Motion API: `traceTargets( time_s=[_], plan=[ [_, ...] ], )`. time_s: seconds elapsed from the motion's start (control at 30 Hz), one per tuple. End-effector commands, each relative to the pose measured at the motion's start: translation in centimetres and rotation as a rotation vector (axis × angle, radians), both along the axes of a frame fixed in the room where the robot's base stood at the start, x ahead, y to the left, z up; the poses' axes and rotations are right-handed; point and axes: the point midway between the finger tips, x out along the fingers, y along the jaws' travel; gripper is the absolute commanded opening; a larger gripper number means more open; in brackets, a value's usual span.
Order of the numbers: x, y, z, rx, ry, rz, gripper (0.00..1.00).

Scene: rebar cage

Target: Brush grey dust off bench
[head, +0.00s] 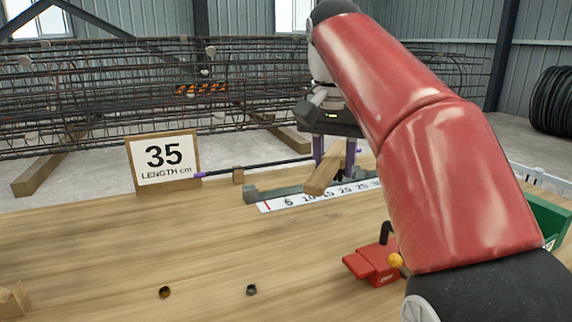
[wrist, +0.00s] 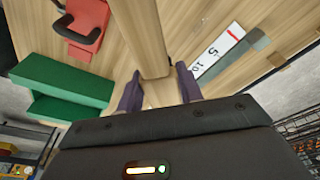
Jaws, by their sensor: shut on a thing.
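My gripper (head: 335,160) is above the back right of the wooden bench (head: 110,250), beside the ruler. Its purple fingers are closed on a wooden bar-shaped piece (head: 322,178), which looks like a brush handle. In the wrist view the wooden piece (wrist: 140,35) runs away between the fingertips (wrist: 158,80). A little dark material shows near the fingers in the head view, but I cannot tell if it is bristles. I cannot make out grey dust on the bench; the area under my gripper is partly hidden.
A white ruler (head: 300,198) lies by a grey metal guide (head: 265,192). A "35 LENGTH cm" sign (head: 164,162) and a dark rod (head: 250,167) are behind. A red tool (head: 375,264) and green box (head: 550,222) are right.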

Motion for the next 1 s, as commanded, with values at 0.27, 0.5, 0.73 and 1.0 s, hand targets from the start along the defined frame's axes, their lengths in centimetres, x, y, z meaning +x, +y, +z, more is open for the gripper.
traceTargets(
  time_s=[0.27,0.5,0.73,1.0],
  plan=[
    [-0.3,-1.1,-1.8,-0.004,-0.005,0.003,0.0],
    [-0.2,-1.1,-4.6,-0.004,-0.007,0.002,0.0],
    [-0.2,-1.1,-5.0,-0.004,-0.007,0.002,0.0],
    [0.0,-1.1,-4.7,-0.005,-0.007,0.0,0.0]
  ],
)
